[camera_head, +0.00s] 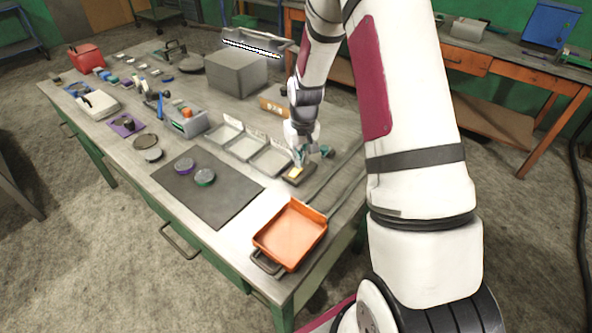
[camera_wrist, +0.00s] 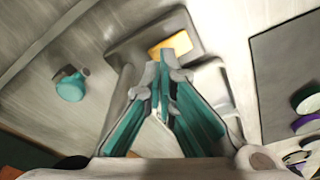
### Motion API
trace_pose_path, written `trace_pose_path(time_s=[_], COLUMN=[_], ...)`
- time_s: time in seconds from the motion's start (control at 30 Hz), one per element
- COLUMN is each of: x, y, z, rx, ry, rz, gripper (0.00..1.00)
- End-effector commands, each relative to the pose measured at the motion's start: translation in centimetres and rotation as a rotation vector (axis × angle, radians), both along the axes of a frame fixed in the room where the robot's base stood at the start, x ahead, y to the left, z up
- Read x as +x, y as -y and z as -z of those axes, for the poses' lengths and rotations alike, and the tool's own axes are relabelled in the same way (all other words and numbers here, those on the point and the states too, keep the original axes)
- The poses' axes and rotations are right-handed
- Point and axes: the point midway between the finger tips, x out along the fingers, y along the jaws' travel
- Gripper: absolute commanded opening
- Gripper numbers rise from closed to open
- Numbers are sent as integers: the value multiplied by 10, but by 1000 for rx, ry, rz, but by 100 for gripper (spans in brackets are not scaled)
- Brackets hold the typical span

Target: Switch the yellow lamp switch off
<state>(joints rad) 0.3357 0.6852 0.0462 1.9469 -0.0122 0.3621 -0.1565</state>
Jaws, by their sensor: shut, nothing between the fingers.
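The yellow lamp switch (camera_head: 296,171) is a yellow rocker on a dark base near the right side of the workbench. It also shows in the wrist view (camera_wrist: 165,50), partly covered by my fingertips. Which way it is tipped I cannot tell. My gripper (camera_head: 301,160) is just above or at the switch, pointing down. In the wrist view my gripper (camera_wrist: 166,72) is shut with nothing between the fingers. Whether the tips touch the rocker I cannot tell. A bar lamp (camera_head: 252,47) at the back of the bench glows white.
A small teal item (camera_head: 326,152) lies close to the switch, also in the wrist view (camera_wrist: 70,88). Light trays (camera_head: 246,146) stand left of the switch. A dark mat (camera_head: 215,208) and an orange tray (camera_head: 291,236) lie nearer the front. A grey box (camera_head: 236,75) stands behind.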

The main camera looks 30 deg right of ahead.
Motion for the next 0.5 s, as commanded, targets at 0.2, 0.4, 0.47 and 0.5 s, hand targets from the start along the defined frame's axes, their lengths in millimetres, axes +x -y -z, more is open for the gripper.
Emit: trace_pose_path(time_s=[0.2, 0.4, 0.47, 0.5], x=[0, 0, 0, 0], y=[0, 0, 0, 0], z=[0, 2, 3, 4], rx=[0, 0, 0, 0], ry=[0, -1, -1, -1], rz=[0, 0, 0, 0], gripper=[0, 0, 0, 0])
